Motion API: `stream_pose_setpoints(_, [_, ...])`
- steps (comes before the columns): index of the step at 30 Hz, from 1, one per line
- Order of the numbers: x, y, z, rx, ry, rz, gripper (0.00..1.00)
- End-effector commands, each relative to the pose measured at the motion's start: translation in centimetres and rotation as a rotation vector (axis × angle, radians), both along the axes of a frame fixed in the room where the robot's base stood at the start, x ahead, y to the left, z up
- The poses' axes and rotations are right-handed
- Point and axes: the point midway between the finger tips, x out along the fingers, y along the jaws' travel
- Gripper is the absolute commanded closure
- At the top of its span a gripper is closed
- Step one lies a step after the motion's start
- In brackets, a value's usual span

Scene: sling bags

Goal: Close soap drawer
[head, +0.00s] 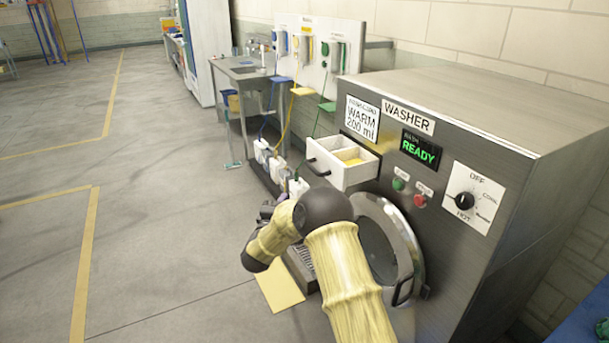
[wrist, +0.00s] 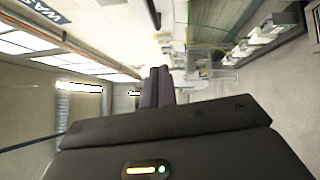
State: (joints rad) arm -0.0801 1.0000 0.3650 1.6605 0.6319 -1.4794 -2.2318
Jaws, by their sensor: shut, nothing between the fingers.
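The soap drawer (head: 357,174) is white and stands pulled out from the washer's front, with a dark handle (head: 317,168) on its face. Its inside is divided, and one compartment shows yellow. My gripper (head: 266,210) is low and left of the drawer in the head view, mostly hidden behind my yellow-sleeved arm. In the wrist view its dark fingers (wrist: 158,86) are together with nothing between them. A pale part, apparently the drawer, with a dark bar like its handle (wrist: 152,13), shows at the top of that view, apart from the fingertips.
The steel washer (head: 460,235) has a READY display (head: 420,149), two buttons and a dial. Its round door (head: 405,250) stands ajar below the drawer. White containers (head: 263,151) stand beyond my gripper near the sink table (head: 240,75). The floor at left is clear.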

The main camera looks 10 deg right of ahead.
Motion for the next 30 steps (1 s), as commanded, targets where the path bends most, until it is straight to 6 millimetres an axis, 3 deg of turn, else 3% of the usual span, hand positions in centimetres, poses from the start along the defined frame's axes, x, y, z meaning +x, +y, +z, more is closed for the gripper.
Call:
stream_pose_setpoints(16, [0.6, -0.5, 0.1, -0.031, -0.002, -0.027, 1.00])
stream_pose_setpoints(30, [6.4, -3.5, 1.0, -0.030, -0.001, -0.030, 1.00])
